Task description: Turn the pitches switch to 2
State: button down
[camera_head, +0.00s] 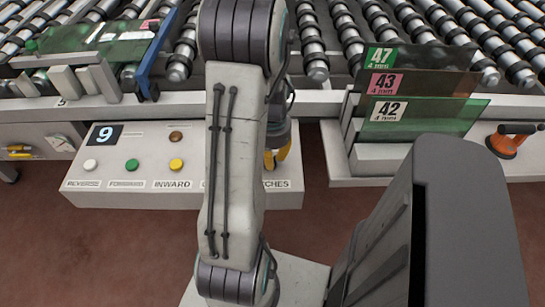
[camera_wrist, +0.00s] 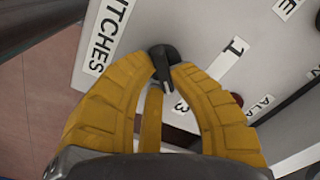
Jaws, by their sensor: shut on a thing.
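The pitches switch (camera_wrist: 162,54) is a black knob on the light grey control panel (camera_wrist: 205,25). In the wrist view, the yellow fingers of my gripper (camera_wrist: 164,72) are closed around the knob, one on each side. A label ending in "ITCHES" is beside it, and marks "1" and "3" show nearby. No "2" is visible; my right finger covers part of the panel between those marks. In the head view, my gripper (camera_head: 280,156) shows partly at the right end of the panel (camera_head: 120,200), and my arm hides the switch.
The panel also carries white, green and yellow buttons, a brown knob (camera_head: 176,137) and a display reading 9 (camera_head: 105,136). Glass sheets marked 47, 43 and 42 (camera_head: 388,110) stand at right. An orange-based tool (camera_head: 506,145) sits beyond them. Rollers run behind.

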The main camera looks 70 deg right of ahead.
jog(key=shift+n, duration=0.3)
jog(key=n+b, duration=0.1)
jog(key=n, duration=0.3)
jog(key=shift+w+d+f, duration=0.1)
jog(key=shift+w+n+b, duration=0.1)
jog(key=shift+n+b, duration=0.4)
jog(key=shift+n, duration=1.6)
jog(key=c, duration=1.1)
grip_release()
jog(key=shift+d, duration=0.1)
notch_tip(320, 180, up, 12)
jog(key=shift+r, duration=0.1)
